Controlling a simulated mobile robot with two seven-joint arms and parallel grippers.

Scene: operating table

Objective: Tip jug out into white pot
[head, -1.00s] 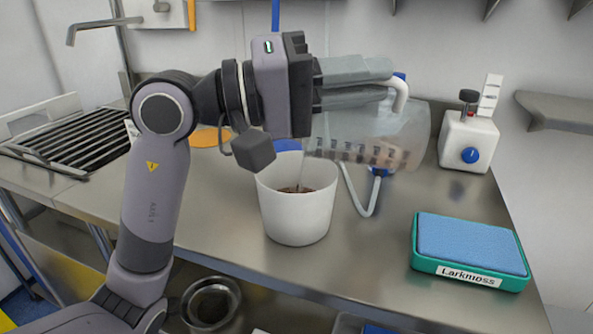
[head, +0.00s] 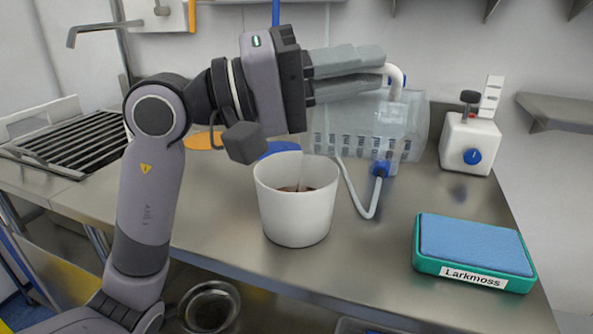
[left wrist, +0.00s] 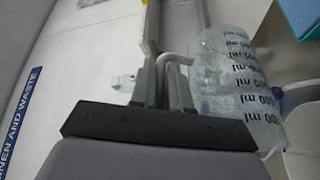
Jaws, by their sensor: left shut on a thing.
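The jug (head: 365,125) is clear, with dark volume marks and a white handle. My left gripper (head: 378,72) is shut on its handle and holds it on its side above the counter, its left end beside and above the pot's right rim. The white pot (head: 295,215) stands upright on the counter with brown contents inside. A faint thin streak shows inside the pot, perhaps liquid; I cannot be sure. In the left wrist view the gripper (left wrist: 165,75) grips the handle and the jug (left wrist: 235,85) shows to its right. My right gripper is not in view.
A blue sponge in a green tray (head: 472,283) lies at the right. A white dispenser (head: 468,145) with a blue knob stands behind. A drain grid (head: 75,145) is at the left.

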